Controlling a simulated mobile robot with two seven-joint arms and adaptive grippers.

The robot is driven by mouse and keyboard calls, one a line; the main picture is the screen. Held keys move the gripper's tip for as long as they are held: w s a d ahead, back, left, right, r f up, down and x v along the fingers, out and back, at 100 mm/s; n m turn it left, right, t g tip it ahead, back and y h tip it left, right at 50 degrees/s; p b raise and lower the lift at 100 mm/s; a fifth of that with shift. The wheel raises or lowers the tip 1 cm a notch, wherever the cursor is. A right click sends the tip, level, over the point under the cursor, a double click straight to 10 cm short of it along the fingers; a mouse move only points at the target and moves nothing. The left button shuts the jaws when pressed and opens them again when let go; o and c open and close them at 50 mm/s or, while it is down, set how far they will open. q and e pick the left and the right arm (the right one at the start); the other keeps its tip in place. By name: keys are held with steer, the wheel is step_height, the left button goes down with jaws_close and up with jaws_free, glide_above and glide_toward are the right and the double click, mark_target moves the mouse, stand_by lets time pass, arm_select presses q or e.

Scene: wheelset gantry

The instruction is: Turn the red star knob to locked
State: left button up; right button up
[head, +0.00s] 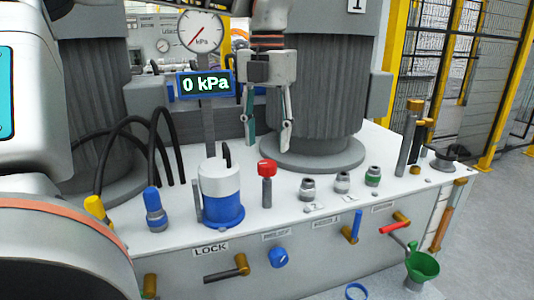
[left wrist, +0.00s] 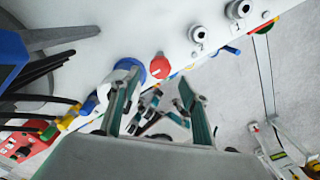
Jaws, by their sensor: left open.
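The red star knob (head: 267,167) stands upright on a grey stem on the white bench top, right of the white-and-blue cylinder. It also shows in the left wrist view (left wrist: 160,67), between and just beyond the fingertips. My left gripper (head: 268,142) points down in the head view, open and empty, with its fingertips above the knob and apart from it. Its two fingers also show in the left wrist view (left wrist: 158,77). A LOCK label (head: 210,249) is on the bench front, lower left of the knob. My right gripper is not in view.
The white-and-blue cylinder (head: 221,198) stands close left of the knob. Several grey fittings (head: 308,188) stand to its right. Behind are a gauge (head: 201,32), a 0 kPa display (head: 206,84) and a thick grey column (head: 328,90). Handles line the bench front.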

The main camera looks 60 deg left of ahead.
mark_target(267, 163)
arm_select(q)
step_height(267, 163, up, 7)
steer(key=shift+f, duration=0.15)
stand_by(0.6)
